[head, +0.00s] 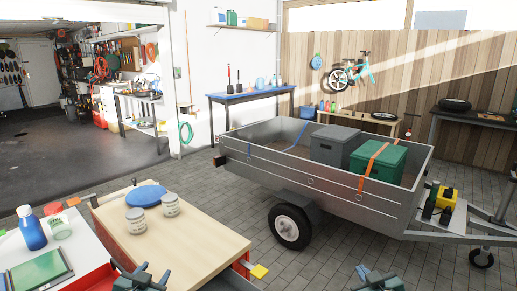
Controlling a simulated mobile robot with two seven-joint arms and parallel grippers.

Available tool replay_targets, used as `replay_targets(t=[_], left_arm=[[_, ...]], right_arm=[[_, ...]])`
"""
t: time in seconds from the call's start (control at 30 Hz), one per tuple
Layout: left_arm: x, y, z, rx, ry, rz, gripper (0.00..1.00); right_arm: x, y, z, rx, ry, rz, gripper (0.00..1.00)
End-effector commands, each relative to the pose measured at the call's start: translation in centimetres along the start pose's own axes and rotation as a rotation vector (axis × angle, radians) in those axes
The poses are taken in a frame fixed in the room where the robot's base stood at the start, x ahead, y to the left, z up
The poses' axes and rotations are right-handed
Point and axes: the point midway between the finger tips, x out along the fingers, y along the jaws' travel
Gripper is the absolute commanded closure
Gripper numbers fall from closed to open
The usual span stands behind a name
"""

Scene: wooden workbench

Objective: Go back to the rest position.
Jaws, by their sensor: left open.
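My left gripper (141,271) is at the bottom of the head view, in front of the near edge of the wooden workbench top (200,248). It is open, with nothing visible between its fingers. My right gripper (372,273) is at the bottom edge, right of the workbench and over the paved ground.
On the workbench are a blue lid (146,195) and two grey tins (136,221). A blue bottle (32,228) and a green tray (38,271) are at left. A trailer (335,190) carrying a grey box (335,145) and green box (380,161) stands beyond.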

Motion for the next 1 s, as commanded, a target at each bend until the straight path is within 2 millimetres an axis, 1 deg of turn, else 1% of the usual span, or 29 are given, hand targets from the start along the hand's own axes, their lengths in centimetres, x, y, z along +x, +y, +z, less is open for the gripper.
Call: replay_targets(t=[0.03, 0.07, 0.1, 0.17, 0.2, 0.27, 0.3, 0.4, 0.5, 0.6, 0.67, 1.0], left_arm=[[-2.0, 2.5, 2.5, -0.013, -0.033, 0.039, 0.52], [-3.2, 4.0, 3.8, -0.022, -0.050, 0.060, 0.52], [-5.0, 5.8, 5.5, -0.035, -0.074, 0.089, 0.52], [-8.0, 8.6, 7.7, -0.059, -0.110, 0.132, 0.52], [-10.2, 10.3, 9.0, -0.077, -0.134, 0.159, 0.52], [-13.3, 12.5, 10.6, -0.105, -0.170, 0.194, 0.52], [-15.3, 13.8, 11.4, -0.125, -0.192, 0.215, 0.52], [-19.6, 16.1, 12.7, -0.168, -0.239, 0.253, 0.52], [-22.5, 17.6, 13.3, -0.201, -0.271, 0.276, 0.52], [-24.1, 18.2, 13.5, -0.218, -0.288, 0.287, 0.52], [-24.5, 18.4, 13.5, -0.223, -0.293, 0.290, 0.52], [-24.6, 18.4, 13.6, -0.223, -0.295, 0.291, 0.52]], right_arm=[[-2.0, -2.6, 2.6, 0.013, -0.034, -0.039, 1.00], [-3.2, -4.0, 3.8, 0.022, -0.051, -0.061, 1.00], [-5.0, -5.8, 5.5, 0.035, -0.075, -0.089, 1.00], [-8.1, -8.6, 7.7, 0.058, -0.111, -0.132, 1.00], [-10.2, -10.3, 9.0, 0.077, -0.135, -0.159, 1.00], [-13.3, -12.5, 10.6, 0.105, -0.171, -0.194, 1.00], [-15.3, -13.8, 11.4, 0.124, -0.193, -0.215, 1.00], [-19.6, -16.1, 12.7, 0.168, -0.240, -0.254, 1.00], [-22.6, -17.6, 13.3, 0.201, -0.272, -0.276, 1.00], [-24.1, -18.2, 13.5, 0.218, -0.290, -0.287, 1.00], [-24.5, -18.4, 13.5, 0.222, -0.295, -0.290, 1.00], [-24.6, -18.4, 13.6, 0.223, -0.296, -0.291, 1.00]])
